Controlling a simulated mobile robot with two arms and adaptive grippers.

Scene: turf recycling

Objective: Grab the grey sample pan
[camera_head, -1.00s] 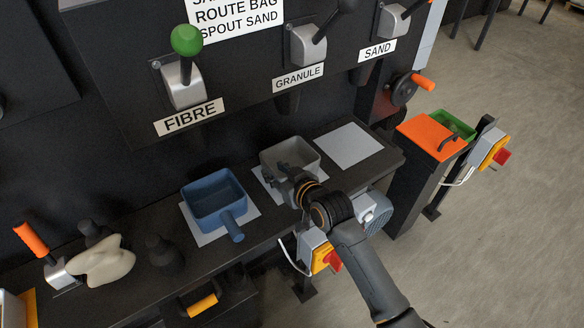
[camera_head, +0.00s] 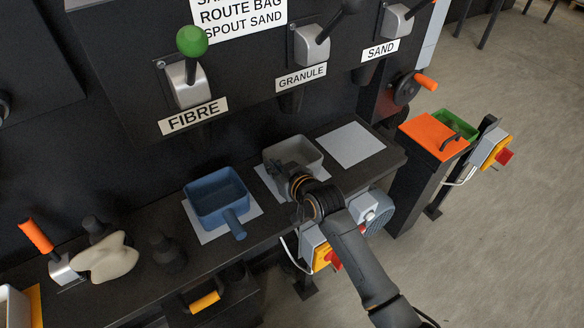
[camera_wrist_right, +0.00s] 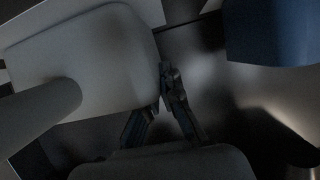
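The grey sample pan (camera_head: 306,152) sits upright on a white pad on the dark bench, below the GRANULE label. My right gripper (camera_head: 290,172) is low at its front left side, and my wrist hides its handle in the head view. In the right wrist view the pan (camera_wrist_right: 95,50) fills the left side, its thick handle (camera_wrist_right: 40,115) pointing to the lower left. The fingers of my right gripper (camera_wrist_right: 168,75) converge with tips together beside the pan's edge. The handle is not between them. I cannot tell whether the tips touch the pan. My left gripper is not in view.
A blue pan (camera_head: 217,190) sits left of the grey one, close to my right gripper. A bare white pad (camera_head: 351,145) lies to the right. Dark knobs and a pale lumpy object (camera_head: 105,258) stand at the bench's left. Levers (camera_head: 312,45) hang above.

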